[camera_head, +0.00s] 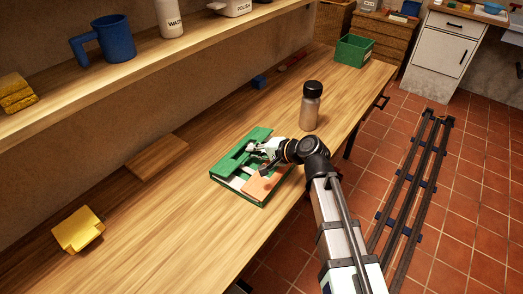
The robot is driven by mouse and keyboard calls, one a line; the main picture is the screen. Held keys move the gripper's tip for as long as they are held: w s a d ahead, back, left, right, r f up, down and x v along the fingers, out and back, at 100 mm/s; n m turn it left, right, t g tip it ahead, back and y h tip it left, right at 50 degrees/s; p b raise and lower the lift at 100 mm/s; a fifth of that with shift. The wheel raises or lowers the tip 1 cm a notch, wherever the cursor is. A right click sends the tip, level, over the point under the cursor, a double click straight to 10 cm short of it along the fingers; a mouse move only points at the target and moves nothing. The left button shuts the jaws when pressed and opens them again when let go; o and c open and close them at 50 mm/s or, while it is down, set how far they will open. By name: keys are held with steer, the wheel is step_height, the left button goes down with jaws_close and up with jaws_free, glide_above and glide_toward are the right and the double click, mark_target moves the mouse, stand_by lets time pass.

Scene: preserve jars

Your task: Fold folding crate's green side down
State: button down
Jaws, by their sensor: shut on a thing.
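The green folding crate (220,181) lies low on the wooden workbench, in the middle of the view. Its green side (262,132) is at the far edge and looks tilted low over the crate; its exact angle is hard to tell. A salmon-coloured panel (262,187) and a pale patch show within the crate's outline. My gripper (254,154) reaches in from the right, low over the crate, and is shut on the green side. The fingertips and the contact are small and partly hidden by the gripper itself.
A bottle with a black cap (311,108) stands close behind my wrist. A wooden board (157,157) and a yellow block (78,231) lie to the left. A green open crate (353,51) stands at the far end. A shelf (150,62) runs above the bench's back.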

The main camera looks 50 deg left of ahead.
steer(key=shift+f, duration=0.45)
steer(key=c, duration=1.3)
jaws_free()
steer(key=shift+s, duration=0.1)
steer(key=shift+r, duration=0.15)
